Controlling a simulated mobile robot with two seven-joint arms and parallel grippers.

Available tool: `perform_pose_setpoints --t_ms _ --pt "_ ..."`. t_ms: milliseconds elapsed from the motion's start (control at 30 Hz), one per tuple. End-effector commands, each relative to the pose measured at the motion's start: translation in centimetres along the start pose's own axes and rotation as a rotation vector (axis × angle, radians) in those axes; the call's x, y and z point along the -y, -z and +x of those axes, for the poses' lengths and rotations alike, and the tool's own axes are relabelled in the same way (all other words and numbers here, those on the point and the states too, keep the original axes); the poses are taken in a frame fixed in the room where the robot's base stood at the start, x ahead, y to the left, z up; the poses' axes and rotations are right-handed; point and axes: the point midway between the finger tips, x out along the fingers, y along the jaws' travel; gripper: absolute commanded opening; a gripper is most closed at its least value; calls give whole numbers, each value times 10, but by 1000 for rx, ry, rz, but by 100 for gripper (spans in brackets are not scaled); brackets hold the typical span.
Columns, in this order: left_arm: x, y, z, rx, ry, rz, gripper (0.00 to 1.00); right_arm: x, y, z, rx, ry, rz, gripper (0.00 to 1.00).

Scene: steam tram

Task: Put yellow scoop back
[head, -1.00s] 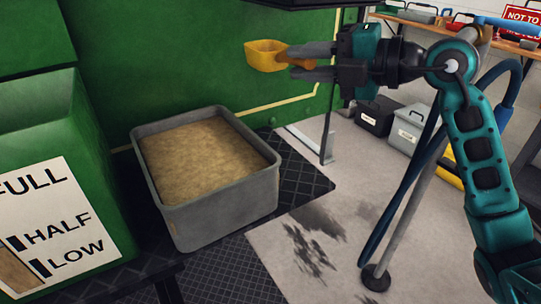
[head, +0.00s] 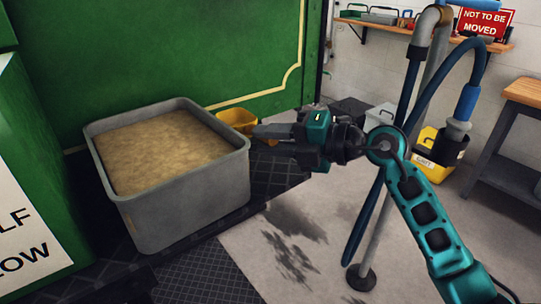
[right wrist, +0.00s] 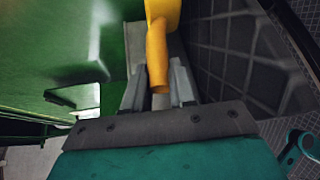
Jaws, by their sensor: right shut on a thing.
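The yellow scoop (head: 237,119) is held by my right gripper (head: 262,133), which is shut on its handle. The scoop is just right of the far right corner of the grey bin (head: 197,182), about level with its rim. I cannot tell whether it touches the bin. In the right wrist view the scoop's orange-yellow handle (right wrist: 157,60) stands between the fingers (right wrist: 158,92), and most of its bowl is cut off at the top. The bin holds sandy brown material (head: 165,148). My left gripper is not in view.
A green wall panel (head: 160,50) rises behind the bin. A green box with a level label (head: 25,220) stands at the left. A grey pole with blue hoses (head: 375,200) stands behind my right arm. A shelf (head: 400,30) and a yellow container (head: 430,150) are farther back.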

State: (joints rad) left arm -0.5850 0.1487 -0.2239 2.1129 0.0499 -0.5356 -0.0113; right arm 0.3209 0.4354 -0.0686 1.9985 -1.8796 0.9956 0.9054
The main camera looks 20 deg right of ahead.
Motion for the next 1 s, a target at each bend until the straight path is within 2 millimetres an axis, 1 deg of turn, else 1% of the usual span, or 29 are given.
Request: perform_pose_setpoints --t_ms 33,133,300,467,500,700,767,1000 --pt "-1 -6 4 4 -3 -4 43 12 2 2 0 -2 3 0" --pt "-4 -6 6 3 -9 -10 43 24 3 4 0 -2 3 0" --pt "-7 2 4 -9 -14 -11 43 23 3 4 0 -2 0 0" --pt "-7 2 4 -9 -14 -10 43 25 3 4 0 -1 0 0" --pt "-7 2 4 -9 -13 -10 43 27 3 5 -1 1 1 26" --pt "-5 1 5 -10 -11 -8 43 26 3 5 -1 0 1 45" --pt "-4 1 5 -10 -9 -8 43 26 3 5 -1 0 1 51" --pt "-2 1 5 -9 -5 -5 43 25 3 4 -1 0 0 51"
